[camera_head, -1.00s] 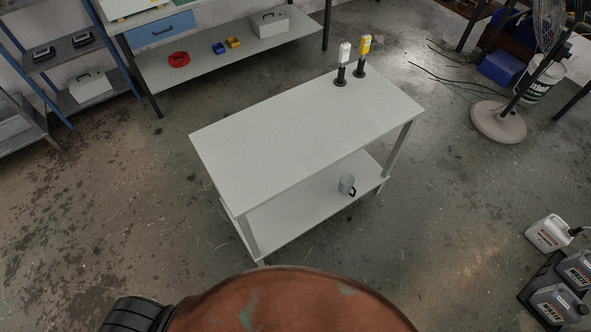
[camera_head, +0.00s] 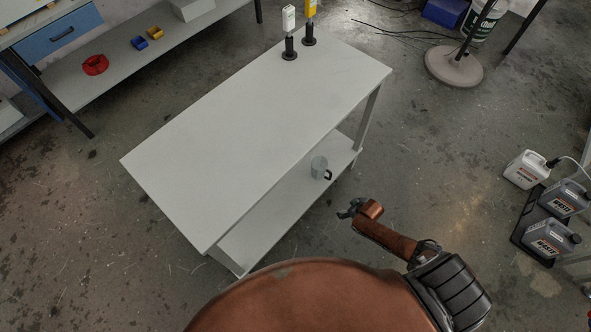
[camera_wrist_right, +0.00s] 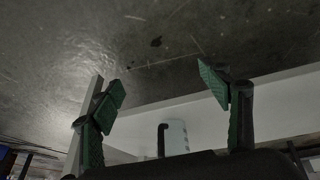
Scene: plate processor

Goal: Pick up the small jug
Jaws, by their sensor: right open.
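The small jug (camera_head: 318,166) is a grey-green cylinder with a dark handle on its right side. It stands upright on the lower shelf (camera_head: 262,222) of the white table. My right gripper (camera_head: 345,211) is open and empty, below and right of the jug in the head view and clearly apart from it. In the right wrist view the open fingers (camera_wrist_right: 168,100) have green pads, and the jug (camera_wrist_right: 177,136) with its dark handle shows between and beyond them, its lower part hidden by the gripper body. My left gripper is not in view.
The white tabletop (camera_head: 250,130) overhangs the shelf. A table leg (camera_head: 367,118) stands beside the jug. Two bottles on dark bases, one white (camera_head: 289,35) and one yellow (camera_head: 309,25), stand at the table's far end. Jugs labelled waste (camera_head: 550,238) stand at right.

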